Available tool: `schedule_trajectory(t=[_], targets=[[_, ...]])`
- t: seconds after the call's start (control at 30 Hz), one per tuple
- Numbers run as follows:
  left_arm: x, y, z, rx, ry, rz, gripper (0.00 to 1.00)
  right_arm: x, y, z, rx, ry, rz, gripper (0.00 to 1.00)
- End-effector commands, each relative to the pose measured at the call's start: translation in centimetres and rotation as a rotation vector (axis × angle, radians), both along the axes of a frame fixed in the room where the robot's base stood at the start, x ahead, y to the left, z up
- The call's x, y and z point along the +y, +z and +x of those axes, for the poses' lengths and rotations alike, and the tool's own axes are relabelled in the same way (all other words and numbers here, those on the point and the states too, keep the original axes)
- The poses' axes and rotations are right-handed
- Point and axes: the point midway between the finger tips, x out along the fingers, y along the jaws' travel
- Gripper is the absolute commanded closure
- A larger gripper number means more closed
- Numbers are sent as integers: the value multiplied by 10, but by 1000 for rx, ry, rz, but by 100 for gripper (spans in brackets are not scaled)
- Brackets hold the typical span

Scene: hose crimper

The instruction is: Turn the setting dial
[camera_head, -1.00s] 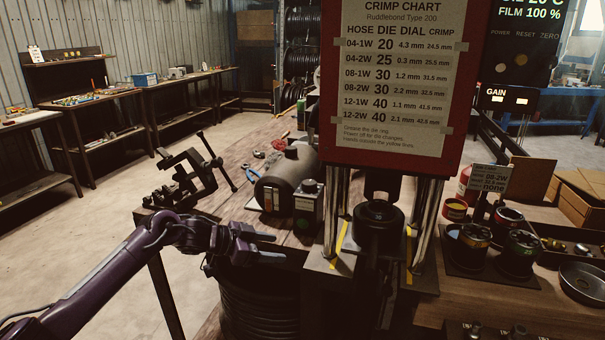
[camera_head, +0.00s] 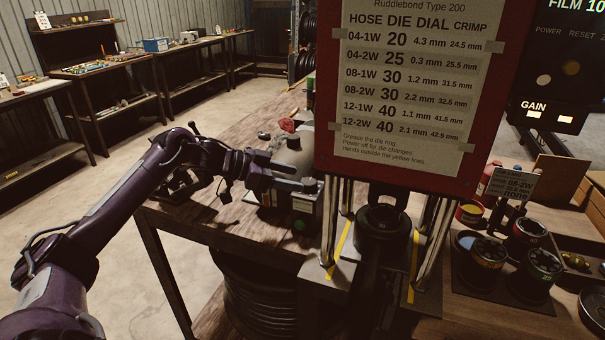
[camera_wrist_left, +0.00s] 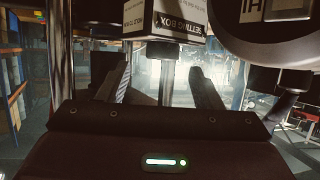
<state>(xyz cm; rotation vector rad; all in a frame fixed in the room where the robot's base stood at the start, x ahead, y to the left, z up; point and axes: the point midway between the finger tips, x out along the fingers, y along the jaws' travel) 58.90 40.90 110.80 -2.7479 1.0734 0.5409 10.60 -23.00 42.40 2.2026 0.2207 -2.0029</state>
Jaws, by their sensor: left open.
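I cannot tell whether the fingers touch the dial. My right gripper is out of view.
The red press with its crimp chart (camera_head: 410,85) stands right of the box, with steel columns and yellow lines below. Several die sets (camera_head: 480,262) and a card reading 08-2W (camera_head: 515,185) are at the right.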

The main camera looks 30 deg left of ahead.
Motion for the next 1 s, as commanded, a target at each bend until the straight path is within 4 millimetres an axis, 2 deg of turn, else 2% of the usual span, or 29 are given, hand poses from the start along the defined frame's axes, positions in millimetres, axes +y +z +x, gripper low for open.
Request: schedule_trajectory(t=[0.03,0.2,0.57,0.9,1.0], targets=[[-7,2,6,-2,-3,-4,41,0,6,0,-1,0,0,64],[-19,-8,19,-2,-2,-3,41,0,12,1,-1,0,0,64],[-22,-13,24,-1,-1,2,41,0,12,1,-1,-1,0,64],[-22,-13,24,-1,-1,2,84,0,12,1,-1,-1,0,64],[-22,-13,24,0,1,2,85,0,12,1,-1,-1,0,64]])
